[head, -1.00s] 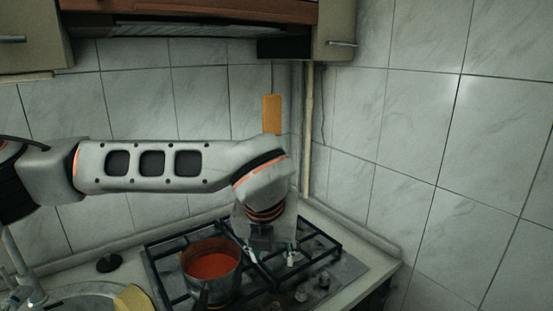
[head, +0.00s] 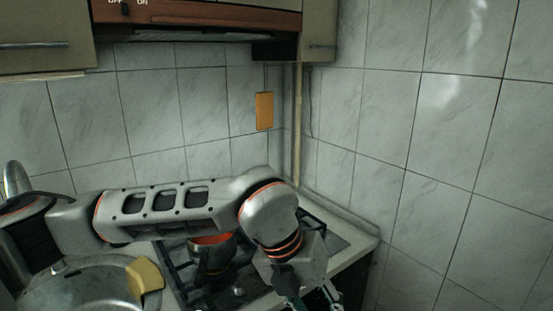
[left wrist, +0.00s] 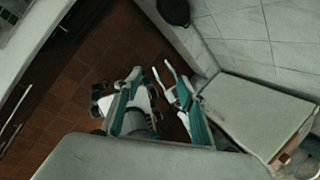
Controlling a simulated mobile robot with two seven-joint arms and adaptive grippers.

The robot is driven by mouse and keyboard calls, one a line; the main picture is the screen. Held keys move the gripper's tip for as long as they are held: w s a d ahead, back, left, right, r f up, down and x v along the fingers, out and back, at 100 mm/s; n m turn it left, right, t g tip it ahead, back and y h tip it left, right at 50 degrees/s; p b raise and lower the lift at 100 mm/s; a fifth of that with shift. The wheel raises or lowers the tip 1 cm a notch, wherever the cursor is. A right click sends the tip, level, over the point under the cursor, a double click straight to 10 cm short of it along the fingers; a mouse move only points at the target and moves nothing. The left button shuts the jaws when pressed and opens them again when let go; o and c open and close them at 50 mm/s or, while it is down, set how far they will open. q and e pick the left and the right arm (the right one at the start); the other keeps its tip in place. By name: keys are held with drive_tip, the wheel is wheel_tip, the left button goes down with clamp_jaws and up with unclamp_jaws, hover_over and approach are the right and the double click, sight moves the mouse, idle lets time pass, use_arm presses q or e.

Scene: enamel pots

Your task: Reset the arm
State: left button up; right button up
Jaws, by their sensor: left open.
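My left arm reaches across from the left in the head view. My right gripper is not in view.
The gas hob (head: 180,272) has black grates, partly hidden by my arm. A sink (head: 75,290) with a yellow sponge (head: 146,275) lies at the left. Tiled walls close in behind and right. The range hood (head: 190,20) hangs above. A brown tiled floor (left wrist: 75,85) shows below.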

use_arm(q)
drive_tip(key=s+d+r+g+h, duration=0.7)
drive_tip(key=s+d+h, duration=0.35)
drive_tip(key=s, duration=0.25)
drive_tip(key=w+a+r+n+t+h, duration=0.4)
drive_tip(key=w+n+t+h, duration=0.45)
drive_tip(key=w+n, duration=0.2)
drive_tip(key=w+a+f+n+t+y, duration=0.6)
drive_tip(key=w+a+f+n+t, duration=0.3)
drive_tip(key=n+t, duration=0.4)
drive_tip(key=s+a+f+n+y, duration=0.2)
drive_tip(key=a+f+n+y, duration=0.35)
drive_tip(key=a+f, duration=0.55)
drive_tip(key=s+a+f+n+y, duration=0.2)
drive_tip(key=a+f+n+y, duration=0.4)
drive_tip(key=f, duration=0.9)
drive_tip(key=s+a+f+g+y, duration=0.2)
drive_tip(key=s+a+f, duration=0.3)
drive_tip(key=s+f, duration=0.2)
drive_tip(key=s+a+f+n+g+y, duration=0.1)
drive_tip(key=s+a+f+g+y, duration=0.1)
drive_tip(key=s+a+f, duration=0.3)
wheel_tip(320, 180, down, 3)
drive_tip(key=shift+s+a+g+p, duration=0.35)
drive_tip(key=shift+s+g, duration=0.1)
drive_tip(key=shift+s, duration=0.7)
